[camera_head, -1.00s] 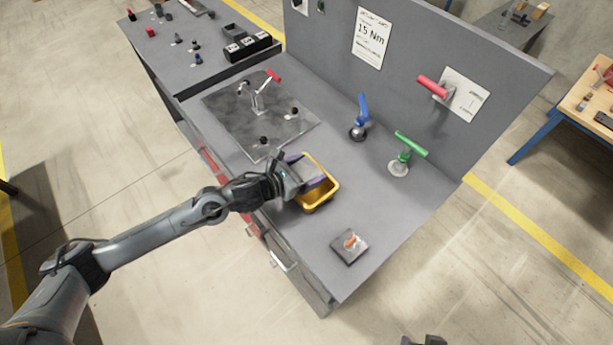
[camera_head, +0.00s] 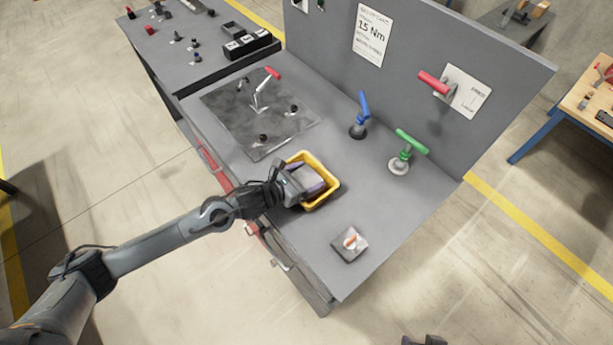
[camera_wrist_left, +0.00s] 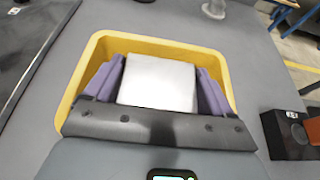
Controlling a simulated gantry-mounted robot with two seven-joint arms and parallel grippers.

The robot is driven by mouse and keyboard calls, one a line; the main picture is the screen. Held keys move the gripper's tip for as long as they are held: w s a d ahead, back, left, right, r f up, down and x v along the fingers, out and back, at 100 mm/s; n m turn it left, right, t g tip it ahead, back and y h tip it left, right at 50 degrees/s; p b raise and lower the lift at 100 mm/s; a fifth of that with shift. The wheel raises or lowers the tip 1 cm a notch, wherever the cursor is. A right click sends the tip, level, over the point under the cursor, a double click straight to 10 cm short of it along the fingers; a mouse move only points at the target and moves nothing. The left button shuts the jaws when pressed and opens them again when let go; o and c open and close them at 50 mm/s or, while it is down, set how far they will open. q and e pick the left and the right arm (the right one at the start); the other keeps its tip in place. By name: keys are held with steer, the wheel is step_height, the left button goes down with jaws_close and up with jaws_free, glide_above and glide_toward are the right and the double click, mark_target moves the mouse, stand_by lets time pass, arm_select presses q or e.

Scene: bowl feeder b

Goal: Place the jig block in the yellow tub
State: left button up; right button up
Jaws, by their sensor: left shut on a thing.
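The yellow tub (camera_head: 331,192) stands on the grey bench near its front edge. It also shows in the left wrist view (camera_wrist_left: 165,46), where its rim surrounds the gripper's fingers. The jig block (camera_wrist_left: 158,82) is a pale grey-white block between the two purple fingers of my left gripper (camera_wrist_left: 157,88). In the head view my left gripper (camera_head: 305,184) is over and partly within the tub opening, shut on the block. Whether the block touches the tub floor is hidden. At the bottom edge of the head view a small dark part shows, but my right gripper's jaws cannot be made out.
A dark block with an orange-and-white knob (camera_head: 350,242) lies to the right of the tub. A green-handled clamp (camera_head: 404,155) and a blue-handled one (camera_head: 359,118) stand behind. A dark plate with a red-handled clamp (camera_head: 258,112) is to the left. A grey upright panel (camera_head: 400,50) bounds the back.

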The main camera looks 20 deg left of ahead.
arm_select(q)
steer(key=shift+f, duration=0.1)
steer(key=o, duration=1.2)
steer(key=shift+f, duration=0.1)
steer(key=shift+c, duration=0.2)
